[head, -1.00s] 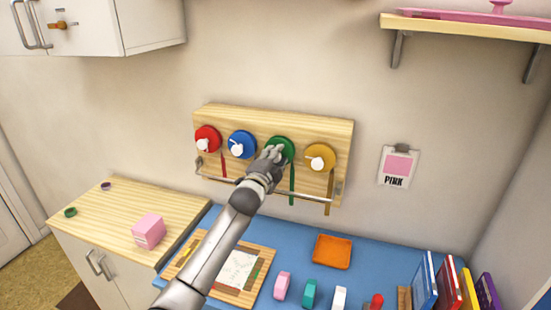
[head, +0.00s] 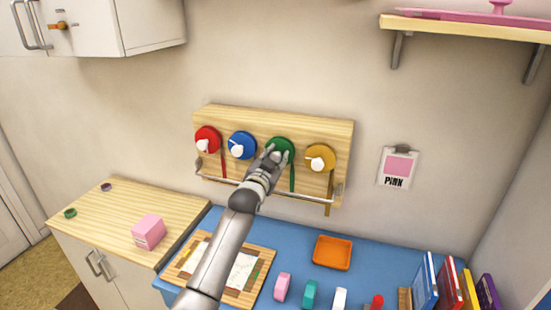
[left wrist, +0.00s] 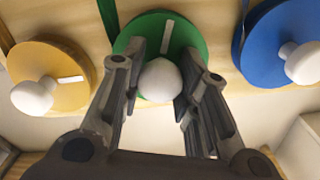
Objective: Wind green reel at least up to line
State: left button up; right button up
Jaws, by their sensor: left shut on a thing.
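The green reel (head: 283,142) is on the wooden board (head: 262,118) on the wall, between the blue and yellow reels. Its green ribbon (head: 292,180) hangs down, its lower end close to the metal bar (head: 224,183) across the board's lower part. In the left wrist view the green reel (left wrist: 197,32) has a white stripe and a white knob (left wrist: 160,80). My left gripper (head: 274,154) is at the reel. In the left wrist view its fingers (left wrist: 156,62) are on both sides of the knob, shut on it. My right gripper is out of view.
The red reel (head: 207,138), blue reel (head: 241,145) and yellow reel (head: 320,158) share the board. Below, the blue desk (head: 384,262) holds an orange tray (head: 332,252), several small items and upright books (head: 447,284). A pink note (head: 397,168) hangs to the right.

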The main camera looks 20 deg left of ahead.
pick_arm(q)
jog(key=shift+f+n, duration=0.2)
jog(key=shift+n, duration=1.3)
jog(key=o, duration=0.8)
jog(key=shift+c, duration=0.2)
jog(key=shift+o, duration=1.4)
jog(key=shift+r, duration=0.1)
jog(key=shift+s, duration=0.15)
jog(key=s, duration=1.1)
jog(key=shift+s+a, duration=0.2)
jog(key=shift+s, duration=0.15)
